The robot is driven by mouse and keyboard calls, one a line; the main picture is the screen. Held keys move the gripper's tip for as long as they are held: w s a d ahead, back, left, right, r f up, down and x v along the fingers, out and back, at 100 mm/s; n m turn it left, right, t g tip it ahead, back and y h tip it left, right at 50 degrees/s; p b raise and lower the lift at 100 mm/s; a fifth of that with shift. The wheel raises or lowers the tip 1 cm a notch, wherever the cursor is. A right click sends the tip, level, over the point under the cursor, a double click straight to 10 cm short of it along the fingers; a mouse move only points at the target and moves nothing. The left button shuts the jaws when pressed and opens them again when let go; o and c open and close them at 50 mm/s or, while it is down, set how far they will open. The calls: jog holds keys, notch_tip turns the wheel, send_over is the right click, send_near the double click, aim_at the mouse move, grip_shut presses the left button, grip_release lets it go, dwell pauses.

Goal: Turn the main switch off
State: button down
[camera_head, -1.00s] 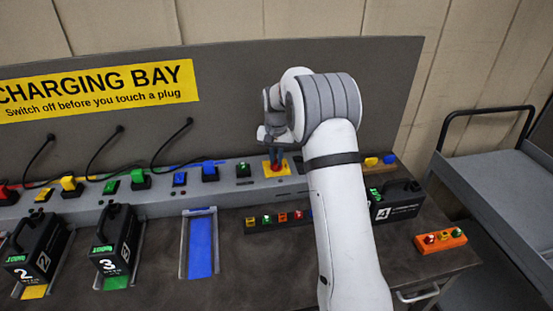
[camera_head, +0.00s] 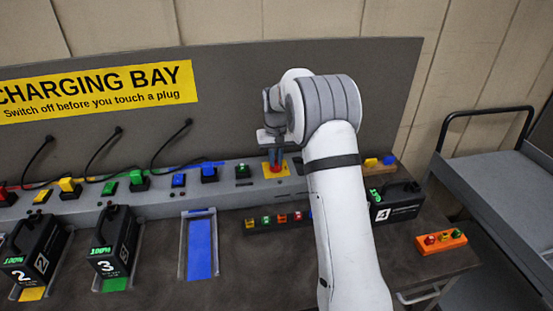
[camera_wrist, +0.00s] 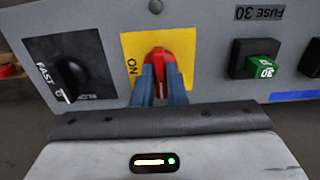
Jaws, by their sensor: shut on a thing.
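The main switch is a red handle (camera_wrist: 159,55) on a yellow plate (camera_wrist: 132,46) marked ON in the wrist view. My gripper (camera_wrist: 161,74) has its two blue-grey fingers on either side of the red handle and is shut on it. In the head view my gripper (camera_head: 275,158) points down at the yellow plate (camera_head: 283,172) on the grey rail. The fingers and wrist partly hide the handle there.
A black knob (camera_wrist: 68,77) marked FAST and a green fuse (camera_wrist: 262,67) flank the switch. Black batteries (camera_head: 112,250) stand in front of the rail, beside an empty blue slot (camera_head: 201,248). An orange button box (camera_head: 440,241) lies at right, near a cart (camera_head: 490,180).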

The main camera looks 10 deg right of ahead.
aim_at(276, 161)
jog(key=c, duration=1.5)
grip_release()
jog(key=shift+o, duration=0.2)
notch_tip(276, 161, up, 7)
jog(key=shift+b, duration=0.4)
jog(key=shift+r, duration=0.4)
